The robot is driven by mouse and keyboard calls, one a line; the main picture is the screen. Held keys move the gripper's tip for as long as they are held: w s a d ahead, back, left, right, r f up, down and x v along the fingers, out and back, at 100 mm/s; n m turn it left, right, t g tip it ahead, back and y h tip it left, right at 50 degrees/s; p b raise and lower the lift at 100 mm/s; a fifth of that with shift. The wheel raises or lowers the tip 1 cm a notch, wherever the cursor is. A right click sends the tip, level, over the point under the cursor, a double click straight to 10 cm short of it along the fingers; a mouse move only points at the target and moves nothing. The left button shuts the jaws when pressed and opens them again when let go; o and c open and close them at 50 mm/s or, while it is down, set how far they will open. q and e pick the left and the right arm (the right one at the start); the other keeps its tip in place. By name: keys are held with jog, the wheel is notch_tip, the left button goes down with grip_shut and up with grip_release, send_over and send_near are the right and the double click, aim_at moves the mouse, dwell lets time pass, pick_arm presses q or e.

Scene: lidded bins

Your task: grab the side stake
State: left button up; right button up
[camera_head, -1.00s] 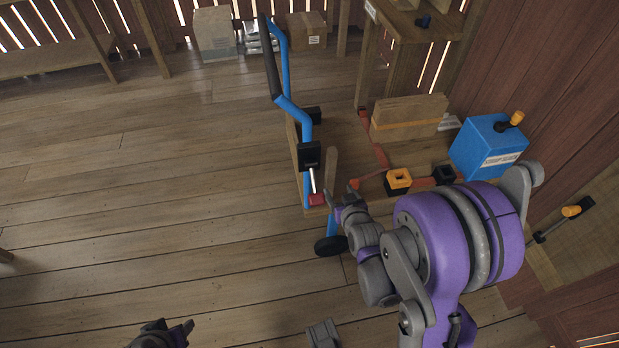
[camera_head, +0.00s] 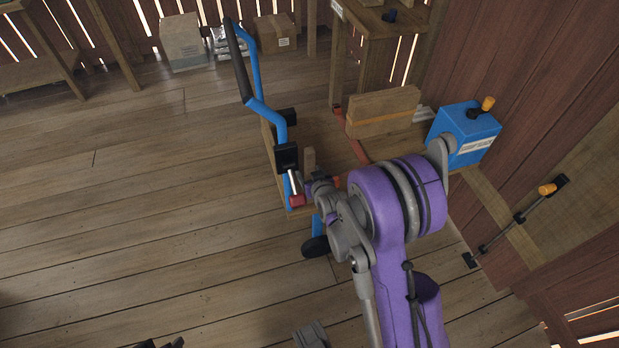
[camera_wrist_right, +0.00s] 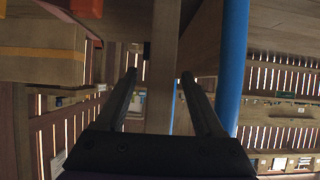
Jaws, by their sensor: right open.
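The side stake (camera_head: 309,159) is a short upright wooden post at the near end of the blue-framed cart (camera_head: 297,213). In the right wrist view the stake (camera_wrist_right: 166,35) is a pale wooden bar running between my two dark fingers. My right gripper (camera_wrist_right: 159,75) is open, with one finger on each side of the stake and gaps showing. In the head view the right gripper (camera_head: 306,188) is low beside the stake, its fingertips hard to make out. My left gripper (camera_head: 160,344) shows only as dark tips at the bottom edge.
The cart's blue tube (camera_wrist_right: 233,60) stands close to the right finger in the wrist view. A blue box (camera_head: 463,128) is at the right. The floor left is clear.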

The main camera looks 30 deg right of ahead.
jog(key=shift+w+f, duration=0.1)
jog(key=shift+w, duration=0.1)
jog(key=shift+s, duration=0.1)
grip_shut()
